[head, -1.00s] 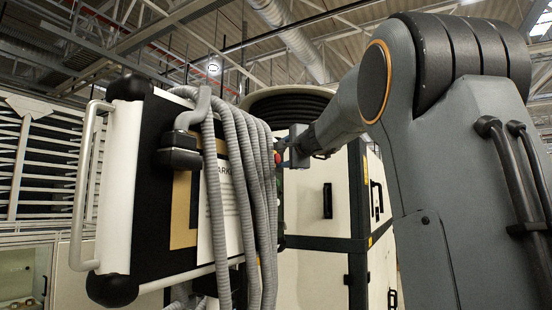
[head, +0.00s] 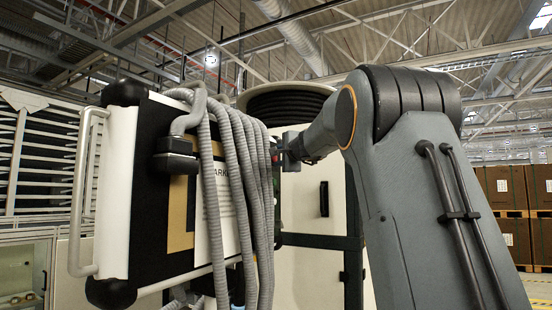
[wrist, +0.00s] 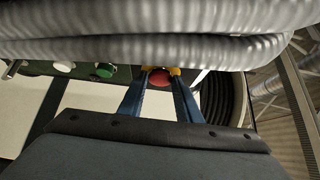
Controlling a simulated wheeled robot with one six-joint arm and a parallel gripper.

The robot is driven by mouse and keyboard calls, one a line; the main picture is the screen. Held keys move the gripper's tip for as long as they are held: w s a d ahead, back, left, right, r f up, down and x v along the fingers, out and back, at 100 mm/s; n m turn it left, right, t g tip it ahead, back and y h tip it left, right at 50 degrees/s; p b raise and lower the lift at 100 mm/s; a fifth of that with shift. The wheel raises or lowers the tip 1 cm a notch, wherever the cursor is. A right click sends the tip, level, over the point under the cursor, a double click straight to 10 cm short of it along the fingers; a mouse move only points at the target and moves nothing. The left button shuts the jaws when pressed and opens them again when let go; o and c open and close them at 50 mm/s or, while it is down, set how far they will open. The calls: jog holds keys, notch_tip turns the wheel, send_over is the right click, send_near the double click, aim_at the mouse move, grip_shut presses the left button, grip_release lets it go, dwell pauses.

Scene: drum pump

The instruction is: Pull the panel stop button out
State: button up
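The red stop button (wrist: 159,79) shows in the wrist view between the two blue fingers of my gripper (wrist: 160,80). A finger lies close along each side of it with no clear gap, so the gripper looks shut on it. Yellow bits of its surround show just behind the fingertips. In the head view my gripper (head: 283,152) is at the right side of the control panel (head: 152,185), behind its hoses. There the red button (head: 274,155) is a small spot, mostly hidden. I cannot tell how far out it stands.
Grey corrugated hoses (head: 232,190) hang over the panel front and run close above the button in the wrist view (wrist: 150,50). A green button (wrist: 104,70) and a white one (wrist: 64,66) sit left of it. A pale cabinet (head: 305,215) stands behind.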

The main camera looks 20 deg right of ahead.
grip_shut()
jog(key=shift+s+d+f+b, duration=0.1)
jog(key=shift+s+d+b, duration=0.25)
jog(key=shift+b, duration=0.4)
jog(key=o, duration=0.6)
grip_release()
jog(key=shift+s+d, duration=0.1)
jog(key=shift+s, duration=0.05)
jog(key=shift+o, duration=0.2)
jog(key=s+b, duration=0.3)
jog(key=s, duration=0.5)
jog(key=shift+a, duration=0.2)
jog(key=shift+w, duration=0.1)
